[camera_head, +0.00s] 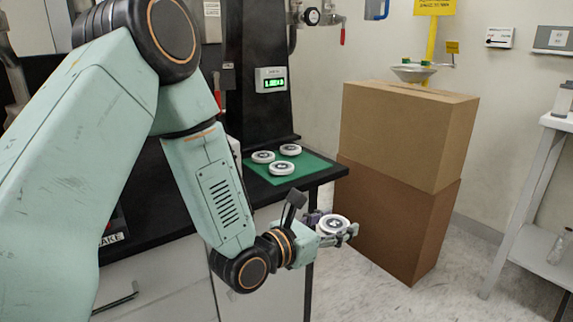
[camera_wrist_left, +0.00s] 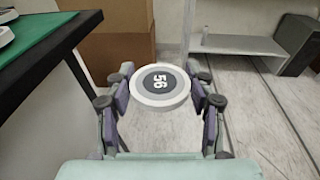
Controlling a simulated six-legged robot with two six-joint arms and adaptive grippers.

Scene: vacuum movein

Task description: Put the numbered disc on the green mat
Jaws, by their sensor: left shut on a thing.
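My left gripper (camera_wrist_left: 160,92) is shut on a white disc (camera_wrist_left: 160,101) with a dark grey centre that bears a number, which looks like 56. In the head view the same disc (camera_head: 334,223) is held level in my left gripper (camera_head: 338,232), off the front right corner of the black bench, over the floor. The green mat (camera_head: 312,176) lies on the bench, up and left of the gripper. Three similar discs lie on the mat: left (camera_head: 263,157), back (camera_head: 290,150) and front (camera_head: 282,168). My right gripper is not in view.
The black bench top (camera_head: 335,172) ends in a corner near my left gripper. Two stacked cardboard boxes (camera_head: 402,137) stand to the right of the bench. A grey shelf table (camera_head: 545,210) is at the far right. Bare mat shows around the three discs.

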